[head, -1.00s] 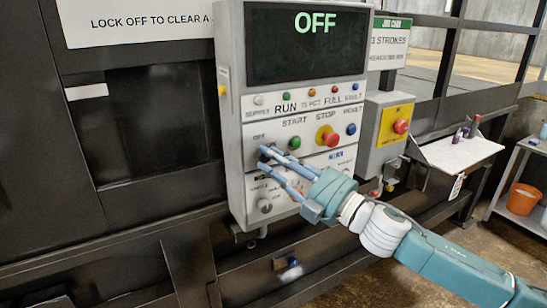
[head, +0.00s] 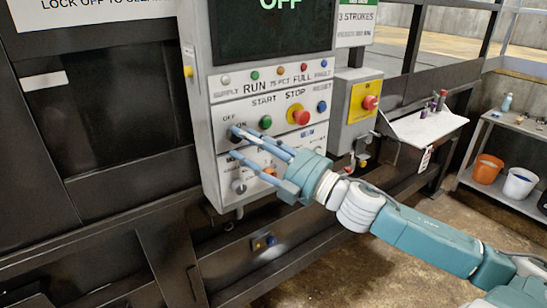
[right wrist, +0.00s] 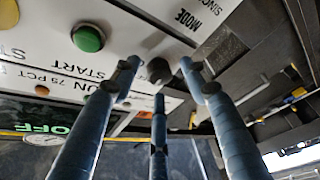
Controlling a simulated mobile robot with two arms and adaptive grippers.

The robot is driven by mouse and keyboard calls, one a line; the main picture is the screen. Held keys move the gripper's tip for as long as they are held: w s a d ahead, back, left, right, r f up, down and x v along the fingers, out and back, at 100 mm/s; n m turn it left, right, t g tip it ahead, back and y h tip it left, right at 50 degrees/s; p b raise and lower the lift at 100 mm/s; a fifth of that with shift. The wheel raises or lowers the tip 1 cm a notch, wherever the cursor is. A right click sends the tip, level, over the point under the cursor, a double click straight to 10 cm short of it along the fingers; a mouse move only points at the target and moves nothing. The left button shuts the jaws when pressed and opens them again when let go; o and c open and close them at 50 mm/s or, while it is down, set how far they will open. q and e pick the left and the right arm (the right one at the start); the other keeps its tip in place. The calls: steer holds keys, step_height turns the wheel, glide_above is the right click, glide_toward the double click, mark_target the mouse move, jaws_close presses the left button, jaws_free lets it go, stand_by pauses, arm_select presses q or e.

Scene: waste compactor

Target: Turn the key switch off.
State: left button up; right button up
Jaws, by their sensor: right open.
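The key switch shows in the right wrist view as a dark round knob (right wrist: 158,70) on the white panel, between my spread fingers. In the head view it sits by the OFF/ON labels and is mostly hidden by my fingers. My right gripper (head: 233,143) is open, its fingertips at the panel around the switch. In the right wrist view its fingers (right wrist: 155,85) surround the knob; I cannot tell if they touch it. The control panel's display (head: 275,25) reads OFF. My left gripper is not in view.
To the right of the switch are the green start button (head: 265,122), red stop button (head: 300,116) and blue reset button (head: 322,106). A mode knob (head: 238,187) is below. A yellow box with a red button (head: 370,102) stands right of the panel.

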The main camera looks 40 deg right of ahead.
steer(key=v, duration=1.1)
steer(key=shift+s+d, duration=0.1)
